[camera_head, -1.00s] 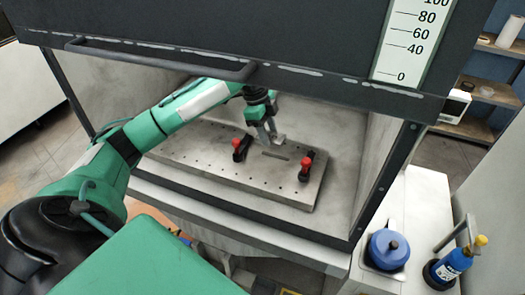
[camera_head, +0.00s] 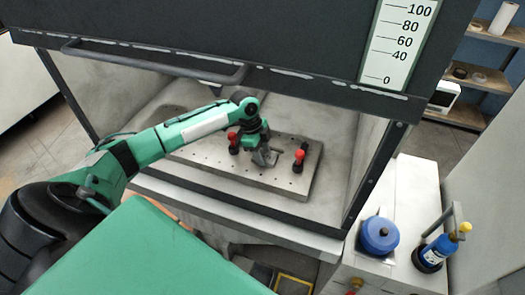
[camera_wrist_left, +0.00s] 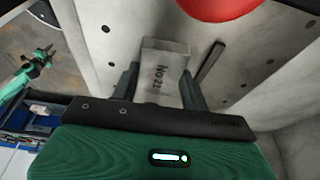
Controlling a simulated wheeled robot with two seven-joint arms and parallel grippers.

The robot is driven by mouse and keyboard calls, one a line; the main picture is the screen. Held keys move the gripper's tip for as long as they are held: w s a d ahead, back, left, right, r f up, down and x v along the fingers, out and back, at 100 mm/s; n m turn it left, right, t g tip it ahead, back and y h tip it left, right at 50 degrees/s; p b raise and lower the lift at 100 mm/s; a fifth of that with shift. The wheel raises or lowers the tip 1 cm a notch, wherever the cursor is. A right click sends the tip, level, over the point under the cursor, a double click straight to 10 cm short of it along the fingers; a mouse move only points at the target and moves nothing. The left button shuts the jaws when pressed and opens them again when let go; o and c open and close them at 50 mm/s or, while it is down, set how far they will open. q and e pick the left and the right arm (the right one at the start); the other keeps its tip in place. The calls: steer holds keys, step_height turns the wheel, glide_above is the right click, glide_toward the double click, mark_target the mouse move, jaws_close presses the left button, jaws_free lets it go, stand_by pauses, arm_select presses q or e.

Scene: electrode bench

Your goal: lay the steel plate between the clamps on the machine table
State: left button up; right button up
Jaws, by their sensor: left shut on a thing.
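The machine table (camera_head: 205,160) is a grey slab with rows of holes, inside the dark-framed enclosure. Two clamps with red knobs stand on it, the left clamp (camera_head: 233,143) and the right clamp (camera_head: 298,161). My left gripper (camera_head: 265,157) is between them, low over the slab. It is shut on the steel plate (camera_wrist_left: 165,75), a small grey block marked "No 21" in the wrist view. I cannot tell whether the plate touches the table. A dark slot (camera_wrist_left: 209,62) in the table shows beside the plate in the wrist view.
The raised dark door (camera_head: 280,45) with its scale hangs above the enclosure opening. A blue lidded pot (camera_head: 380,236) and a blue bottle (camera_head: 437,250) stand on the white counter at the right. The table's front left part is clear.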

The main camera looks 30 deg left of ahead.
arm_select(q)
steer(key=o, duration=1.4)
steer(key=shift+r, duration=0.2)
steer(key=b+v, duration=0.3)
steer(key=v, duration=0.8)
steer(key=shift+a+r+b, duration=0.2)
steer(key=shift+r+b, duration=0.1)
steer(key=shift+r, duration=0.05)
